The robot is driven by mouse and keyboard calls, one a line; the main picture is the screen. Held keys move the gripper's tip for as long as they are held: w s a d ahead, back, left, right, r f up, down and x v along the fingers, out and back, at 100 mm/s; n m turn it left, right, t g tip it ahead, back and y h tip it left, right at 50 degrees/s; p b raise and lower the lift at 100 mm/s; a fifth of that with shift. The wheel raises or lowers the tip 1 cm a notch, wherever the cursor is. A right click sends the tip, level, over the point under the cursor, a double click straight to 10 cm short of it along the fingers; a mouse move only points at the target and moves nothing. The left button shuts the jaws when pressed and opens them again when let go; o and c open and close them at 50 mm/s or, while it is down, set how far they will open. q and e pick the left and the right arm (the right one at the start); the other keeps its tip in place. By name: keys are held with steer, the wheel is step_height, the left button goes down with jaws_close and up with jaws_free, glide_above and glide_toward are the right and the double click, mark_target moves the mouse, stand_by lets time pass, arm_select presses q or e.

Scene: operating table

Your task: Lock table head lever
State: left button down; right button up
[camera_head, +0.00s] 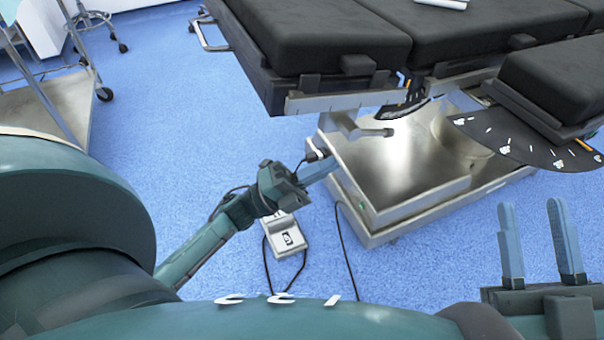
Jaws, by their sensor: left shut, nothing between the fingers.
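The operating table (330,40) has dark padded sections and a metal side rail. A grey metal lever (366,131) with a dark-tipped handle sticks out below the rail of the head section. My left gripper (324,168) is shut and empty, just below and left of the lever, over the edge of the metal base. I see no contact with the lever, though depth is hard to judge. My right gripper (537,215) is open and empty at the lower right, well away from the lever.
The steel table base (420,205) stands below the table top. A dark curved plate (500,135) hangs under the right section. A foot pedal (288,238) with cables lies on the blue floor (190,120). A wheeled cart (50,110) stands at left.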

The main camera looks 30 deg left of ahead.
arm_select(q)
steer(key=v, duration=0.5)
arm_select(e)
steer(key=shift+f+m+h, duration=0.3)
steer(key=shift+f+m, duration=0.15)
steer(key=shift+m, duration=0.05)
steer(key=shift+s+a+f, duration=0.1)
steer(key=shift+s+f, duration=0.05)
